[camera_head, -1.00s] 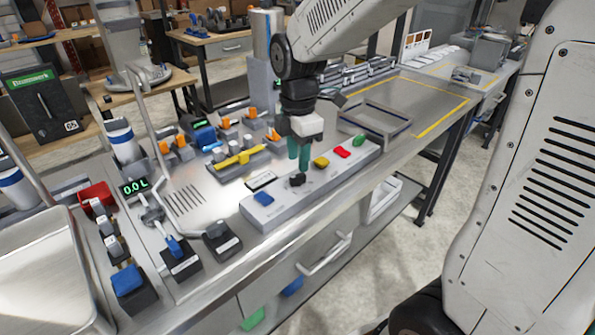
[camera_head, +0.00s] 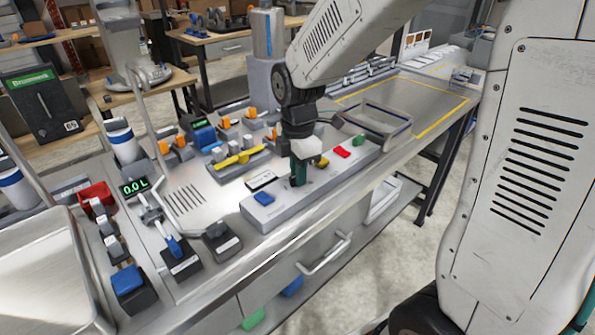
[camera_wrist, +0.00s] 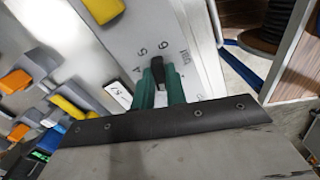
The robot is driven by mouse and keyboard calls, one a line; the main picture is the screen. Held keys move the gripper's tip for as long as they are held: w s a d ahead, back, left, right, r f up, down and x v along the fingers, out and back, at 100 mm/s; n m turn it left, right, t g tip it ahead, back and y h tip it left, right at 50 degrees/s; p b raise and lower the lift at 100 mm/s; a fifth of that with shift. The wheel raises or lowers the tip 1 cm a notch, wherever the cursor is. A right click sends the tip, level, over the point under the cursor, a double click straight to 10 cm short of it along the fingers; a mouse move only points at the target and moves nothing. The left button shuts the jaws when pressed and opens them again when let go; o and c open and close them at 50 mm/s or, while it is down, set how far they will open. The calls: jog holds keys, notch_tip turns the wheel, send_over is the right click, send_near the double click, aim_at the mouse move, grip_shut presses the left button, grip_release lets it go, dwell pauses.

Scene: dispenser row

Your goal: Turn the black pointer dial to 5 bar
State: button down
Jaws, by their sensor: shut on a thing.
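The black pointer dial (camera_wrist: 158,70) shows in the wrist view between my green fingers, on a pale panel with printed marks 4, 5 and 6 beyond it. Its visible end points upward in the picture, roughly between 5 and 6; the exact reading is hard to tell. My gripper (camera_wrist: 160,88) is shut on the dial, one finger on each side. In the head view my gripper (camera_head: 299,172) is down at the grey panel strip (camera_head: 322,182), and its fingers hide most of the dial.
A yellow lever (camera_head: 238,158) is behind left. A display (camera_head: 134,187) reads 0.0 L. An open tray (camera_head: 375,125) stands at right.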

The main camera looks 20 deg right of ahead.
jog(key=shift+m, duration=0.4)
jog(key=m, duration=1.4)
jog(key=shift+m, duration=0.3)
jog(key=m, duration=0.3)
jog(key=shift+m, duration=0.3)
jog(key=m, duration=0.3)
jog(key=shift+m, duration=0.3)
jog(key=m, duration=0.3)
jog(key=shift+a+m, duration=0.1)
jog(key=shift+m, duration=1.9)
